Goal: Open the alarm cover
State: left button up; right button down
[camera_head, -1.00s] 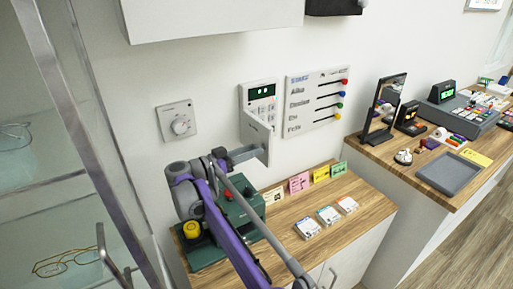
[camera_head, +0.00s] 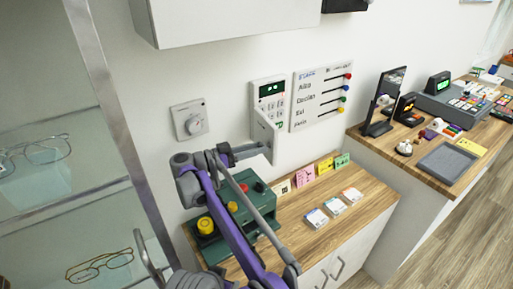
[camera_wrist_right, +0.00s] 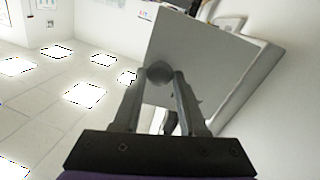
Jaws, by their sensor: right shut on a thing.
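The alarm panel (camera_head: 268,88) is a white wall box with a lit green display and keys. Its pale cover (camera_head: 264,130) stands out from the wall at an angle, partly open, and hides the panel's lower part. My right gripper (camera_head: 262,148) is at the cover's outer side, near its lower free edge. In the right wrist view, my right gripper's fingers (camera_wrist_right: 158,82) are closed on a round grey knob (camera_wrist_right: 158,71) on the cover (camera_wrist_right: 200,55). The cover hides the keys behind it there. My left gripper is not in view.
A dial plate (camera_head: 189,120) is on the wall to the left, and a name board (camera_head: 322,95) to the right. A green box (camera_head: 238,212) with a yellow button stands below my right arm. A glass cabinet (camera_head: 108,100) is at left; a white wall cupboard (camera_head: 230,20) hangs above.

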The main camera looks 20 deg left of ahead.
jog(key=shift+r, duration=0.2)
jog(key=c, duration=0.6)
grip_release()
jog(key=shift+o, duration=0.8)
jog(key=shift+f, duration=0.1)
